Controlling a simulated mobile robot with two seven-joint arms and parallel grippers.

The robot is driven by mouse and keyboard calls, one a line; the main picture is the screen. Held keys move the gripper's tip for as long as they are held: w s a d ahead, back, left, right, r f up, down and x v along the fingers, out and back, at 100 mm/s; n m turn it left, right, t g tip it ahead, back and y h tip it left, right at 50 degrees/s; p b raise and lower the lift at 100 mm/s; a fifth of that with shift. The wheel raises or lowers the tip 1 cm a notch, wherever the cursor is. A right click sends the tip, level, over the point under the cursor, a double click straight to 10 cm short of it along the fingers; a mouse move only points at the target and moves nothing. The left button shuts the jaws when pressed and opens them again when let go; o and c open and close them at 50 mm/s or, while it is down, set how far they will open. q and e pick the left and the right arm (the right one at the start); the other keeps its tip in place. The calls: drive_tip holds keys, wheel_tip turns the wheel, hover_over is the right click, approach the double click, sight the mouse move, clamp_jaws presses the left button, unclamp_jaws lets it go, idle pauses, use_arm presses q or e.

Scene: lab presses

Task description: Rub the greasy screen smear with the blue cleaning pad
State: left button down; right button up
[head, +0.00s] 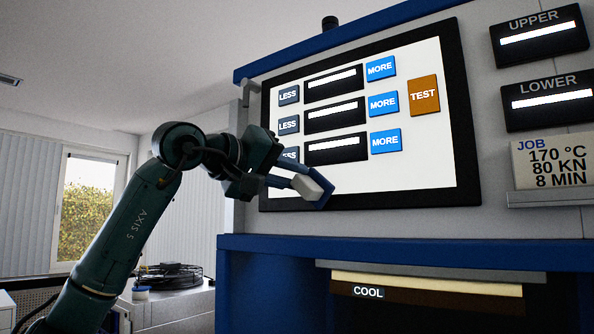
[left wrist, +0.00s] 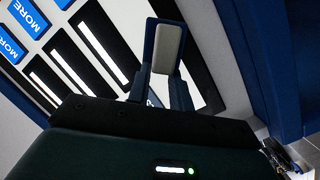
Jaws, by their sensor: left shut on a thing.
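My left gripper (head: 305,182) is shut on the cleaning pad (head: 322,196), a small block with a blue face and a pale grey body. It holds the pad at the lower left part of the press screen (head: 420,165), close to the glass; I cannot tell whether it touches. In the left wrist view the pad (left wrist: 168,48) stands between the fingers, its pale side showing and a blue edge behind it. I cannot make out the greasy smear on the screen; the gripper and pad hide part of the lower left area. My right gripper is not in view.
The screen shows LESS buttons, blue MORE buttons (head: 385,141) and an orange TEST button (head: 423,96). A job card (head: 553,163) stands on a ledge at the right. Below is the blue press frame (head: 260,244) with a COOL label. A dark fan (head: 172,276) sits at the lower left.

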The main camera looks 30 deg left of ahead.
use_arm(q)
drive_tip(key=shift+s+a+r, duration=0.1)
drive_tip(key=shift+a+r, duration=0.1)
drive_tip(key=shift+a, duration=0.35)
drive_tip(key=shift+a+r, duration=0.15)
drive_tip(key=shift+a, duration=0.35)
drive_tip(key=shift+s+a+f+b, duration=0.1)
drive_tip(key=shift+s+f+b, duration=0.1)
drive_tip(key=shift+s, duration=1.3)
drive_tip(key=shift+s+f+b, duration=0.1)
drive_tip(key=shift+s+b, duration=0.05)
drive_tip(key=shift+s, duration=1.3)
drive_tip(key=v, duration=0.3)
drive_tip(key=shift+s+d+f, duration=0.1)
drive_tip(key=shift+d, duration=0.2)
